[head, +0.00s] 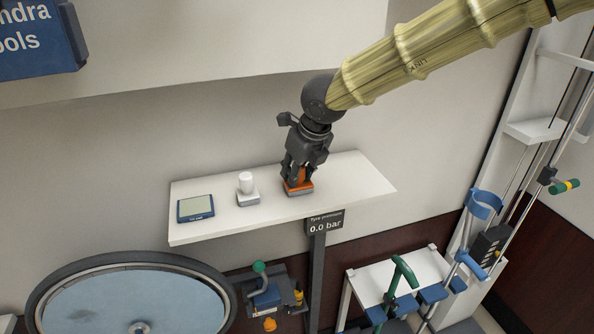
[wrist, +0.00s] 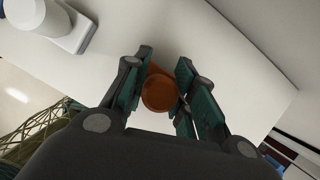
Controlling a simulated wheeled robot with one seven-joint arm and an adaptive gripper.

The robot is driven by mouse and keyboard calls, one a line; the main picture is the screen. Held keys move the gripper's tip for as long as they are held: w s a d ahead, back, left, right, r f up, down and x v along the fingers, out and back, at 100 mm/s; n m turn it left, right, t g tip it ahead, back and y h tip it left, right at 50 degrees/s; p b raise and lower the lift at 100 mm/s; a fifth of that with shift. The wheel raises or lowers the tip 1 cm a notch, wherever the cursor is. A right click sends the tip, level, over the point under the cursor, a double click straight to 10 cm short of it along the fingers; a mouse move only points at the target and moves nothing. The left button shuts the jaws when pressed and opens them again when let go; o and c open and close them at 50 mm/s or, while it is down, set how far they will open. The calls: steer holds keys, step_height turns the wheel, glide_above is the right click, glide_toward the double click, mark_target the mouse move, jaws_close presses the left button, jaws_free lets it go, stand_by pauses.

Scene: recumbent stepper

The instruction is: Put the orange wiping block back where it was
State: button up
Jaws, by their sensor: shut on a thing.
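The orange wiping block (head: 299,188) is at the right part of the white shelf (head: 350,177), with a grey layer along its bottom. My gripper (head: 299,176) comes down on it from above and is shut on its upper part. In the wrist view the block's round orange top (wrist: 159,92) lies between the two fingers of my gripper (wrist: 162,85). The block looks upright and at shelf height. I cannot tell whether its underside touches the shelf.
A white cylinder on a pale base (head: 247,198) stands left of the block, and a blue device with a grey screen (head: 196,207) lies farther left. A "0.0 bar" sign (head: 325,226) hangs at the shelf's front. The shelf's right end is clear. A wheel (head: 130,300) is below.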

steer(key=o, duration=0.9)
steer(key=shift+a, duration=0.1)
steer(key=b+v, duration=0.3)
steer(key=v, duration=0.9)
steer(key=shift+r, duration=0.15)
